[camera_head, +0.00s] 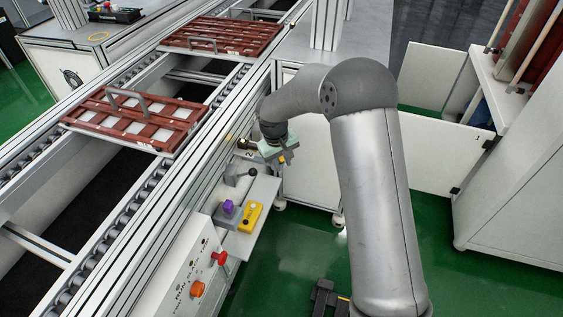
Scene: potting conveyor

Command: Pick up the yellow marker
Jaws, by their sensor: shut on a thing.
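My gripper (282,160) is at the end of the arm, above the far end of the small side shelf (262,192). It is shut on a small yellow piece that shows at its tip and looks like the yellow marker (289,158). The fingers are small here and most of the held piece is hidden. A separate yellow box with dark buttons (250,217) lies on the near part of the shelf, apart from my gripper.
On the shelf, a purple block (228,206) sits by a grey base, near a grey lever piece (238,176). A control panel with red (219,257) and orange (198,289) knobs is nearer. The conveyor (160,185) with red-brown trays (135,121) runs along the left.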

